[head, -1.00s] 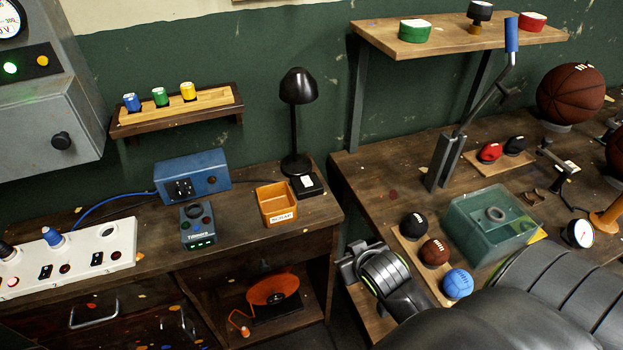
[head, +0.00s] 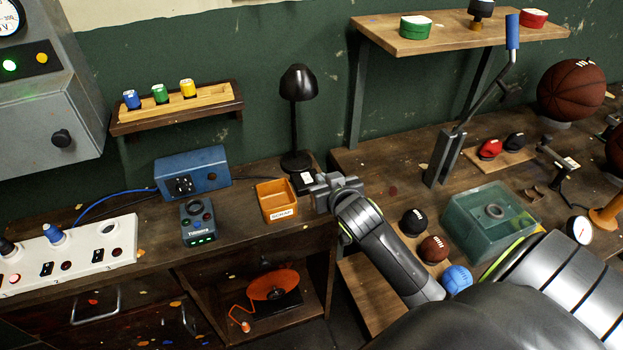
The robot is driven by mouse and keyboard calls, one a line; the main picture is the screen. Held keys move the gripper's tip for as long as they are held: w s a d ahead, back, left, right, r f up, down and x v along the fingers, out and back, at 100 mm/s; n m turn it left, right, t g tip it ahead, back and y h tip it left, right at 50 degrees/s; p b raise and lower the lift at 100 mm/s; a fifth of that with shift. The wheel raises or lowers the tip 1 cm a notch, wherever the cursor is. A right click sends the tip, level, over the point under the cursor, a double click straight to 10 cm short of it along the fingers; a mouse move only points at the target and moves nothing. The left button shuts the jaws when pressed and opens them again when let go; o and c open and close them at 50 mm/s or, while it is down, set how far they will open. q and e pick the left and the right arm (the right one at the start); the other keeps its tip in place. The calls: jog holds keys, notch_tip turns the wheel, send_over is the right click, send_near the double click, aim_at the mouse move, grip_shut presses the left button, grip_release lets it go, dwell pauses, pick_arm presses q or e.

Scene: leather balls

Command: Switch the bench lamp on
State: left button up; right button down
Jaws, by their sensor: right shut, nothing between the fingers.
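The black bench lamp (head: 298,86) stands upright at the right end of the left bench, against the green wall. Its shade shows no glow. At the foot of the lamp lies a small black switch box (head: 296,186) with a white rocker on top, now partly covered by my gripper. My right gripper (head: 318,190) is shut and empty, just right of the switch box and close to it. I cannot tell whether it touches the box. My left gripper is not in view.
An orange scrap tray (head: 276,200) sits just left of the switch box. A blue box (head: 192,172) and a small tester (head: 198,222) stand further left. Balls (head: 413,221) and a green translucent bin (head: 488,225) are on the right bench.

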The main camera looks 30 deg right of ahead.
jog(key=p, duration=0.1)
send_over(309, 180)
jog(key=s, duration=0.2)
jog(key=f, duration=0.3)
jog(key=shift+a, duration=0.25)
notch_tip(309, 180, down, 3)
jog(key=shift+w+r+p, duration=0.1)
jog(key=shift+r+p, duration=0.1)
jog(key=shift+p, duration=0.25)
jog(key=shift+f, duration=0.9)
jog(key=shift+s+f+b, duration=0.3)
jog(key=shift+f+b, duration=0.15)
jog(key=shift+f, duration=0.2)
jog(key=shift+r, duration=0.25)
jog(key=shift+r+p, duration=0.1)
jog(key=shift+p, duration=0.25)
jog(key=shift+r+p, duration=0.65)
jog(key=shift+r, duration=0.1)
